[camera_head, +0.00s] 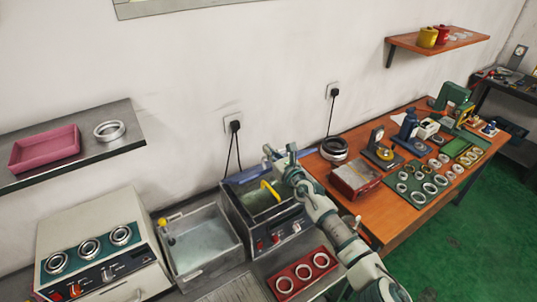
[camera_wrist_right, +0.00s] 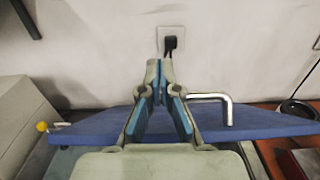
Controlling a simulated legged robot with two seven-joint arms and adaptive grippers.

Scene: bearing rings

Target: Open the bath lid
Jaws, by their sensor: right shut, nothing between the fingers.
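The heated bath (camera_head: 283,232) stands at the bottom centre of the head view, with red controls on its front. Its dark inside shows, with a yellow curved handle (camera_head: 270,190) in it. The blue lid (camera_head: 244,176) is at the bath's back edge, seen nearly edge-on and partly behind my arm. In the right wrist view the blue lid (camera_wrist_right: 85,131) lies across the picture, with a bent metal handle (camera_wrist_right: 226,108). My right gripper (camera_head: 270,153) is above the back of the bath. Its fingertips (camera_wrist_right: 160,65) meet, empty, beside the handle. My left gripper is not in view.
An open basin (camera_head: 200,245) stands left of the bath, then a control unit with rings (camera_head: 95,245). A red ring tray (camera_head: 302,273) lies in front. The orange table (camera_head: 395,215) at right holds a red box, rings and tools. The wall with sockets is close behind.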

